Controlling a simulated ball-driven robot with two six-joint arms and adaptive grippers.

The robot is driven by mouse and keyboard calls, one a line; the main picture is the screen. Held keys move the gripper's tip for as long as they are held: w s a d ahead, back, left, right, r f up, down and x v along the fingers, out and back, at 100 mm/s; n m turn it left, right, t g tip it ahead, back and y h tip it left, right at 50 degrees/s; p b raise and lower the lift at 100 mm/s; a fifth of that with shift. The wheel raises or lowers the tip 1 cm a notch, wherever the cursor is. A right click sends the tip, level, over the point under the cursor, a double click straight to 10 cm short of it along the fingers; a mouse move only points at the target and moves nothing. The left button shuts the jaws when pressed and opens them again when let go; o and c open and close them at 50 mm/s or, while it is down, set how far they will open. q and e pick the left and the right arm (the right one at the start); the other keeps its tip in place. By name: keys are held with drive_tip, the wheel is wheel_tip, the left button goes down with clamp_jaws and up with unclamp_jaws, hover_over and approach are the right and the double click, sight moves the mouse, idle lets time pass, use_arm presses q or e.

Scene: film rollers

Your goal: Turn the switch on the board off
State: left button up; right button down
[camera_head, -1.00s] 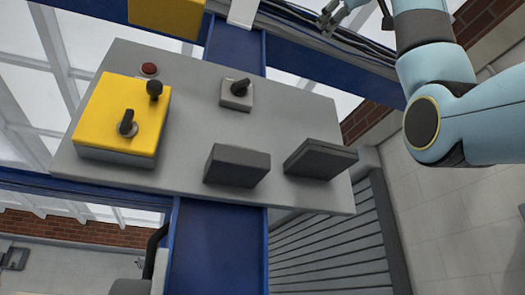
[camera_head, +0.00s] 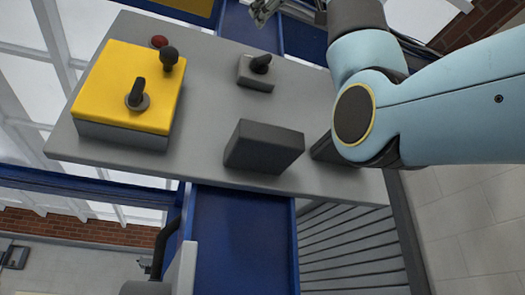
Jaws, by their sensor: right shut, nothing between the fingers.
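The grey board (camera_head: 205,150) is tilted in the picture and carries several controls. A small grey box with a black switch knob (camera_head: 261,64) sits at its upper middle. I cannot tell which switch the task means. My right gripper (camera_head: 259,18) is shut and empty at the top edge, above the grey box's knob in the picture and apart from it. It is partly cut off by the frame. My left gripper is not in view.
A red button (camera_head: 159,41) is behind the yellow box. A dark block (camera_head: 264,147) stands on the board's lower part; another dark block (camera_head: 325,149) is partly hidden by my right arm. Blue beams (camera_head: 240,240) run behind the board.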

sight(262, 61)
drive_tip(key=w+p, duration=0.1)
drive_tip(key=w, duration=0.1)
drive_tip(key=w+a+p, duration=0.1)
drive_tip(key=w, duration=0.2)
drive_tip(key=w+p, duration=0.1)
drive_tip(key=w, duration=0.1)
drive_tip(key=shift+w+a+f+p, duration=0.25)
drive_tip(key=shift+w+a+p, duration=0.05)
drive_tip(key=shift+p, duration=0.1)
drive_tip(key=shift+d+f, duration=0.15)
drive_tip(key=shift+f, duration=0.05)
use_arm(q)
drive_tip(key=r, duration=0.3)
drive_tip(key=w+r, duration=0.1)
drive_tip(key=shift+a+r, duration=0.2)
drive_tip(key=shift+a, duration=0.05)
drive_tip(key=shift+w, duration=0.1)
